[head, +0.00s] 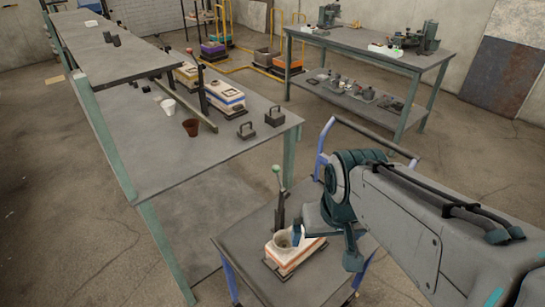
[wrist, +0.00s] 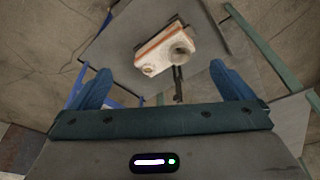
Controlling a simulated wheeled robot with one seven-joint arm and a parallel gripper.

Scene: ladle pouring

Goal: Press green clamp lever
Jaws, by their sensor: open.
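The clamp lever (head: 279,203) stands upright as a dark bar with a green knob (head: 276,170) on top, at the back of a small cart. Beside it is a white and orange mould block (head: 290,258) with a grey round cup on it. My gripper (head: 327,246) is open and empty, to the right of the lever and apart from it. In the wrist view the mould block (wrist: 165,45) lies beyond my open fingers, and the dark lever (wrist: 178,85) shows between them. The green knob cannot be made out there.
The cart top (head: 340,272) has bare room around the block. A blue-legged frame with a dark handle (head: 375,134) rises behind my arm. A long grey workbench (head: 165,150) with another mould, cups and weights stands left. A second bench (head: 380,58) stands at the back.

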